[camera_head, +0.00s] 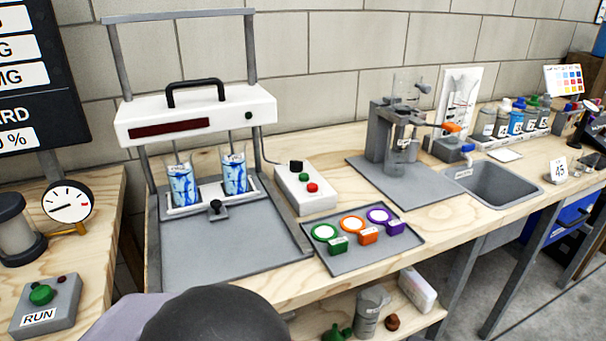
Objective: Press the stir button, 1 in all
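No button in view carries a readable "stir" label. A white control box (308,203) stands on the wooden bench beside the jar stirrer (190,118). It has a black knob or switch (295,165), a green button (304,176) and a red button (313,188) on top. The stirrer's white head with a black handle stands above two beakers (183,187) with blue-patterned contents. A grey box (60,312) labelled RUN at the lower left has a green button (41,294) and a small red one. My gripper is not in view; dark rounded parts of my arm cover the bottom left.
A grey tray (350,262) with green, orange and purple rings lies right of the stirrer base. Beyond it are a grey stand with a cylinder (378,140), a sink (490,184) and several bottles. A pressure gauge (68,206) stands at left.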

